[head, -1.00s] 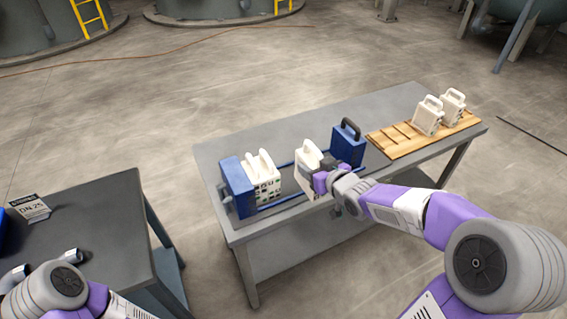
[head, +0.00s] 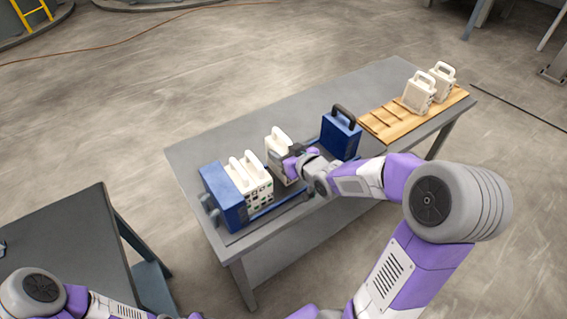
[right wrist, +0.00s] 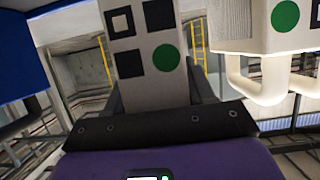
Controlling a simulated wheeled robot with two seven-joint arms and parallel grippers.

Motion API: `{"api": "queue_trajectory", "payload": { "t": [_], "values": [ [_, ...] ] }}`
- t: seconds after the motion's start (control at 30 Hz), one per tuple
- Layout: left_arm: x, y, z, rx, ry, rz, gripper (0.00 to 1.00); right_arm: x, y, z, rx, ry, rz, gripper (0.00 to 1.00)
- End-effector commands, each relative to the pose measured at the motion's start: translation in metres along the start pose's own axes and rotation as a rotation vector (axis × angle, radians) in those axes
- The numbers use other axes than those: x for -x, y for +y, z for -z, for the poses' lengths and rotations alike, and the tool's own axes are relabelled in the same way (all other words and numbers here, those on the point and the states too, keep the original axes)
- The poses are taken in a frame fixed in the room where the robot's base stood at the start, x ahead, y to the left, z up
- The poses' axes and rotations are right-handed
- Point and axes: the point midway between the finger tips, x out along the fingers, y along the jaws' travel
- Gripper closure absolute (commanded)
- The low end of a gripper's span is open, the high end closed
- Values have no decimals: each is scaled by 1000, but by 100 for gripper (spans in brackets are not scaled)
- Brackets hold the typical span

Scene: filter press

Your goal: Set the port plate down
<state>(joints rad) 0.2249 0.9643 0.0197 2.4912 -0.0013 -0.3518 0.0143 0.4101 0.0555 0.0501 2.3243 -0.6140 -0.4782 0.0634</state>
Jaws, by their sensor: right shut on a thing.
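The port plate (head: 276,142) is a white plate with a loop handle on top. My right gripper (head: 291,162) is shut on its side edge. In the head view the plate stands upright in the press, between the white plate pack (head: 250,180) and the blue block with a black handle (head: 341,136). In the right wrist view the held plate (right wrist: 150,40) shows black squares and a green dot, and another white plate (right wrist: 262,30) is at the right. The plate's lower edge is hidden, so I cannot tell whether it rests on the rails. My left gripper is out of view.
A blue end block (head: 223,196) closes the press at the left. Two white plates (head: 419,92) stand on a slotted wooden rack (head: 385,123) at the table's right. The grey table (head: 195,150) has bare space behind the press. A dark table (head: 60,235) stands at the left.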

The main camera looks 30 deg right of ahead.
Motion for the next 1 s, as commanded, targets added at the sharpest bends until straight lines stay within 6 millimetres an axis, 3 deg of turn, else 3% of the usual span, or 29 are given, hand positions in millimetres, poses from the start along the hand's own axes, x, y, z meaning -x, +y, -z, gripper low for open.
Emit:
{"api": "queue_trajectory", "payload": {
  "t": [0.03,0.17,0.6,0.63,0.77,1.0],
  "values": [
    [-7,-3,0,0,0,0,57,-5,0,-13,-1,-2,0,92],
    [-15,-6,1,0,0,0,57,-12,0,-30,0,-2,0,92],
    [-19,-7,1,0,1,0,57,-14,0,-34,1,2,0,92],
    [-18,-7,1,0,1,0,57,-14,0,-35,0,-2,0,42],
    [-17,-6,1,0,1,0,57,-14,0,-34,0,-2,0,22],
    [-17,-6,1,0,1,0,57,-14,0,-34,0,-2,0,21]
  ]
}}
